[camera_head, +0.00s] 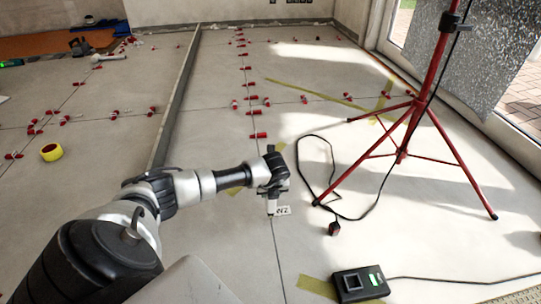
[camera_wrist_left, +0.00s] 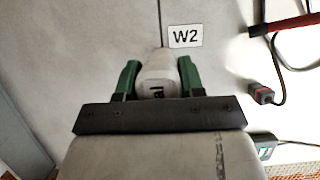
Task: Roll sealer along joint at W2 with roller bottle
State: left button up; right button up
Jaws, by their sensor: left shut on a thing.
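My left gripper (camera_head: 271,188) reaches in from the left, pointing down at the floor beside the W2 label. Its green fingers (camera_wrist_left: 158,70) are shut on the roller bottle (camera_wrist_left: 156,73), a pale bottle with partly hidden dark lettering. The bottle's lower end (camera_head: 271,207) shows below the gripper in the head view, at or just above the joint; I cannot tell whether it touches. The joint (camera_head: 278,252) is a thin dark line, also seen beyond the bottle (camera_wrist_left: 160,22). The white W2 label (camera_head: 283,211) lies just right of it, and shows in the wrist view (camera_wrist_left: 185,36). My right gripper is not in view.
A red tripod (camera_head: 403,155) stands on the right with a black cable (camera_head: 331,170) looping near the label. A black device (camera_head: 359,284) lies at the front. Red levelling clips (camera_head: 258,135) line the joints further back.

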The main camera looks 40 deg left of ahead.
pick_arm(q)
jog(key=shift+f+b, duration=0.4)
jog(key=shift+f, duration=0.15)
jog(key=shift+d, duration=0.1)
dwell(0.4)
